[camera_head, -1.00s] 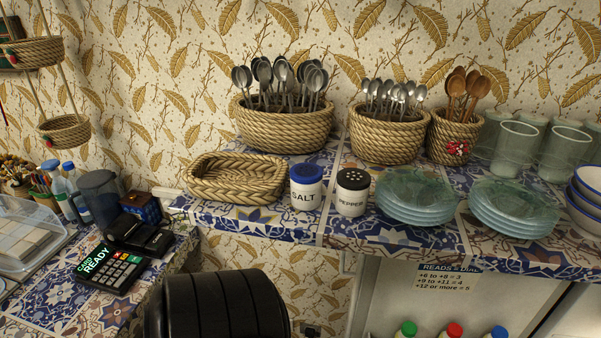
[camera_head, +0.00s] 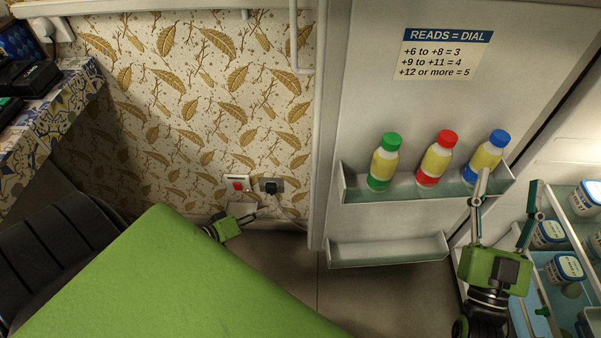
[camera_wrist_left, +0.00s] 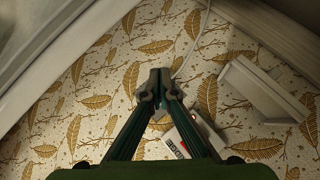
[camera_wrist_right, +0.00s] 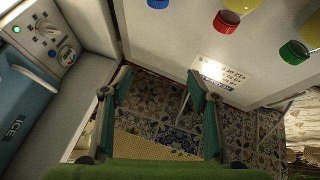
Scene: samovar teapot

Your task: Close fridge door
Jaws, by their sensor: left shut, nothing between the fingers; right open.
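The fridge door (camera_head: 370,120) stands open in the head view, its inner side facing me. Its upper shelf holds a green-capped bottle (camera_head: 384,162), a red-capped bottle (camera_head: 437,160) and a blue-capped bottle (camera_head: 485,158). The lit fridge interior (camera_head: 565,165) shows at the right. My right gripper (camera_head: 508,188) is open in front of the gap between door and interior, its left finger overlapping the blue-capped bottle in the picture; contact cannot be told. My left gripper (camera_head: 254,214) is low by the wall, left of the door's edge, shut and empty. Its closed fingertips (camera_wrist_left: 158,88) show in the left wrist view.
Tubs (camera_head: 565,268) stand on the fridge shelves at the right. A wall socket with a plug (camera_head: 271,186) is behind my left gripper. A tiled counter (camera_head: 50,125) is at the left. A dial panel (camera_wrist_right: 50,40) shows in the right wrist view.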

